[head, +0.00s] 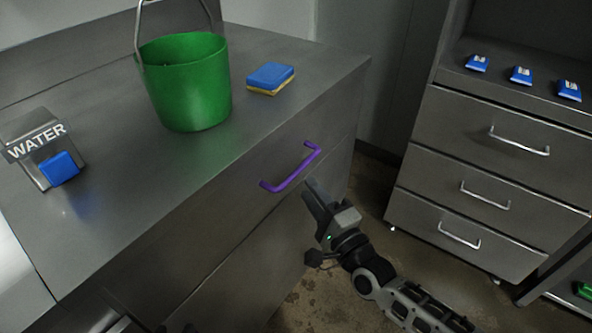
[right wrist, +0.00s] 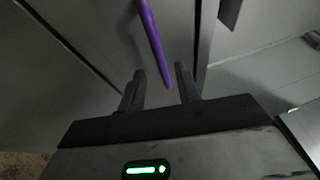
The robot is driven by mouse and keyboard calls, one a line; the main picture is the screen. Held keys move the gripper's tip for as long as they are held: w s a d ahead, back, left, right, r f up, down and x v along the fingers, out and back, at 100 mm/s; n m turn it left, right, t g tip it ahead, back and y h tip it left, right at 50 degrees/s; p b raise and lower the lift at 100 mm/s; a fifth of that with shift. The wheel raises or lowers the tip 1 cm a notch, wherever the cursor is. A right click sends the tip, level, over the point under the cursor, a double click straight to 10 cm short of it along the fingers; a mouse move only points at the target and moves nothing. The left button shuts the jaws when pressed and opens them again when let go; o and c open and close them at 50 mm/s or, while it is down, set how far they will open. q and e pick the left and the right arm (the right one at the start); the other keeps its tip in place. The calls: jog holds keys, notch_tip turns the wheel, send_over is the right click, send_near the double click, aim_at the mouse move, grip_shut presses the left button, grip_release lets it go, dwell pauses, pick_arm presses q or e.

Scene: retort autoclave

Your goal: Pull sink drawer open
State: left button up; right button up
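The sink drawer (head: 233,204) is the upper front panel of the steel counter. It looks shut, flush with the counter front. Its purple bar handle (head: 290,170) runs along the front and also shows in the right wrist view (right wrist: 153,42). My right gripper (head: 315,188) is open, just below and in front of the handle's right part. In the right wrist view its two fingers (right wrist: 159,76) are apart, with the handle's end appearing between them; I cannot tell whether they touch it. Only a small dark piece, perhaps my left gripper (head: 122,325), shows at the bottom edge.
On the counter (head: 110,105) stand a green bucket (head: 186,85), a blue and yellow sponge (head: 270,79) and a WATER dispenser (head: 38,145). A steel drawer cabinet (head: 470,190) with several blue packets (head: 521,75) stands right. Floor (head: 372,200) shows between.

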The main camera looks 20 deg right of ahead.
aim_at(297, 170)
jog(key=x, duration=0.6)
jog(key=shift+w+a, duration=0.1)
jog(key=shift+w, duration=0.25)
grip_shut()
